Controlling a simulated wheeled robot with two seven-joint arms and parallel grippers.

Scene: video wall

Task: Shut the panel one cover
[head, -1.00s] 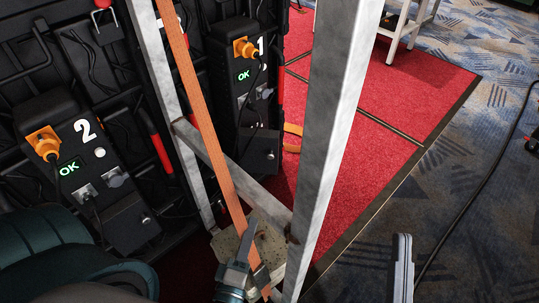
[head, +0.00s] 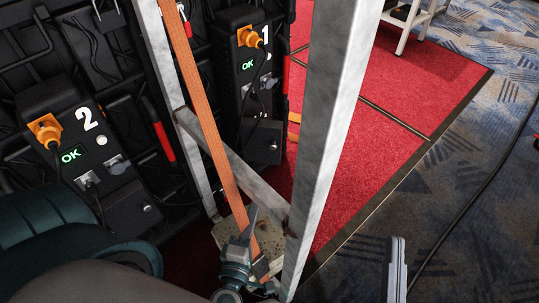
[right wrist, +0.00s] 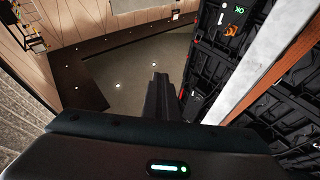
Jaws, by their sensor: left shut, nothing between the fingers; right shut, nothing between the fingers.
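Panel one (head: 247,100) is a black unit marked 1, with an orange plug and a green OK display, behind the metal frame. A black box-like cover (head: 262,150) shows at its lower end; I cannot tell whether it is open or shut. My left gripper (head: 251,214) is shut and empty, low in the head view by the frame's foot, nearer to me than panel one and apart from it. My right gripper (head: 397,242) is shut and empty, right of the frame above the floor. Its dark fingers also show in the right wrist view (right wrist: 158,80).
A metal post (head: 330,120) and an orange strap (head: 200,115) stand between me and panel one. Panel two (head: 80,150), with its own plug and OK display, is at left. Red carpet (head: 400,80) lies behind the post. A cable (head: 480,190) crosses the floor at right.

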